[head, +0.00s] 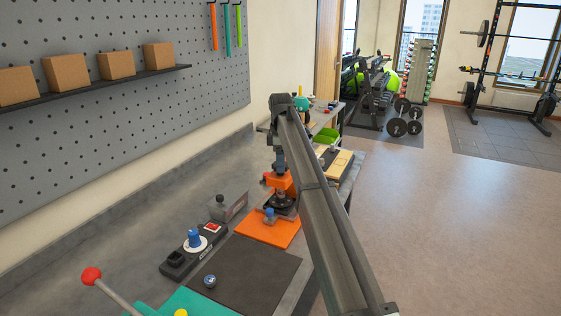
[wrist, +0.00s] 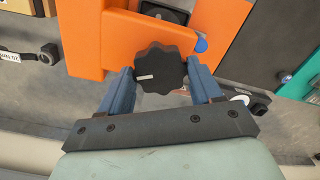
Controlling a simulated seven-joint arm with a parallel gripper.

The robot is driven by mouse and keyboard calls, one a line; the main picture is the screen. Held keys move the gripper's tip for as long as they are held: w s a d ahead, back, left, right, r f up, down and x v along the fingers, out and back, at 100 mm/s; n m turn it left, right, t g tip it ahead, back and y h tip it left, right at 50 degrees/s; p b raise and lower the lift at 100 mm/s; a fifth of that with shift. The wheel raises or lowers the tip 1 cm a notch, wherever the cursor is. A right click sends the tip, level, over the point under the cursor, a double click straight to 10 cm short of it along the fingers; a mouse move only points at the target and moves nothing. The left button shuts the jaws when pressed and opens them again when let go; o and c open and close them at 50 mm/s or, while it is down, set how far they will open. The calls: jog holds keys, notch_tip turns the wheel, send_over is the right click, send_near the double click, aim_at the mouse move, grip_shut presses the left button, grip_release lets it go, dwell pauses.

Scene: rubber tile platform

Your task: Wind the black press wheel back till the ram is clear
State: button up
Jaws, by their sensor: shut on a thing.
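The orange press (head: 283,184) stands on its orange base plate (head: 268,236) near the bench's right edge, and its body also fills the upper left of the wrist view (wrist: 88,45). The black press wheel (wrist: 160,66), a scalloped knob with one pale mark, sits between my gripper's two blue fingers (wrist: 158,90). My gripper is shut on the wheel, one finger at each side. In the head view my gripper (head: 280,168) is at the top of the press, and I cannot make out the wheel there. How far the ram stands out cannot be told.
A black box with a blue knob and a red switch (head: 195,241) is left of the press. A dark mat (head: 242,272) with a small round dial lies in front. A red-balled lever (head: 92,276) rises at lower left. A pegboard wall (head: 120,110) bounds the bench's left side.

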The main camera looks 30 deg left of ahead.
jog(key=shift+n, duration=0.4)
jog(key=o, duration=1.1)
jog(key=shift+c, duration=0.2)
jog(key=shift+r, duration=0.1)
notch_tip(320, 180, up, 14)
jog(key=shift+f, duration=0.2)
